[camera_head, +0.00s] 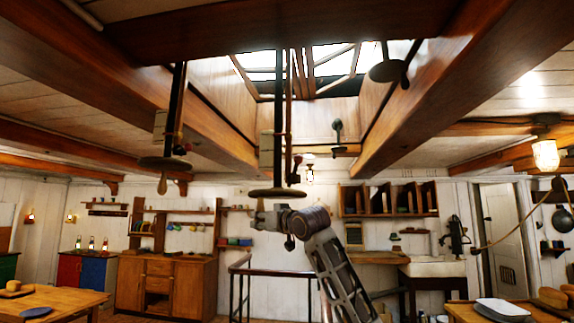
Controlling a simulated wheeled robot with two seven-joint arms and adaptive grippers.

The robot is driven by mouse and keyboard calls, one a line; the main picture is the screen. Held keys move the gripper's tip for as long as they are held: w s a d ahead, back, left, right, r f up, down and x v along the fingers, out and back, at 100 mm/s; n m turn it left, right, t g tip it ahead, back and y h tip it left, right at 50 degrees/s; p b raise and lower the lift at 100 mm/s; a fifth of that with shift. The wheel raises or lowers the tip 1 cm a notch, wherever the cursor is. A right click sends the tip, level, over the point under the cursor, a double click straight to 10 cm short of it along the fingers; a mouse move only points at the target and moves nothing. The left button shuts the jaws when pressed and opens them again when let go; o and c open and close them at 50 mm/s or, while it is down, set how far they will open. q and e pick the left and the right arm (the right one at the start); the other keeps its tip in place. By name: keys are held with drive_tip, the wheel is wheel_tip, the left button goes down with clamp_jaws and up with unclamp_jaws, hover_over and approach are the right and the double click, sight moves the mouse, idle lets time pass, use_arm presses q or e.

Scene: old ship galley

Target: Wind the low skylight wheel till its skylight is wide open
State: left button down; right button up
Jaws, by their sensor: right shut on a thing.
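The low skylight wheel (276,192) is a dark flat disc, seen nearly edge-on, at the foot of a dark vertical shaft near the middle of the view. My right gripper (260,216) is just below the wheel and shut on its handle, which the fingers mostly hide. A second wheel (165,163) hangs higher to the left on its own shaft, with a wooden knob below it. The skylight (330,68) is overhead in a deep wooden well, with bright sky behind its framed panes. How far it stands open is unclear. My left gripper is not in view.
A dark round disc (387,71) hangs at the upper right of the skylight well. A dark railing (270,272) stands behind my right arm. Tables with a blue plate (37,312) and a pale tray (503,308) are at the lower left and right.

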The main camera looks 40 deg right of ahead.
drive_tip(key=s, duration=0.2)
drive_tip(key=s+d+r, duration=0.1)
drive_tip(key=shift+s+d+f+b, duration=0.2)
drive_tip(key=shift+s+d+b, duration=0.2)
drive_tip(key=shift+s+b, duration=0.1)
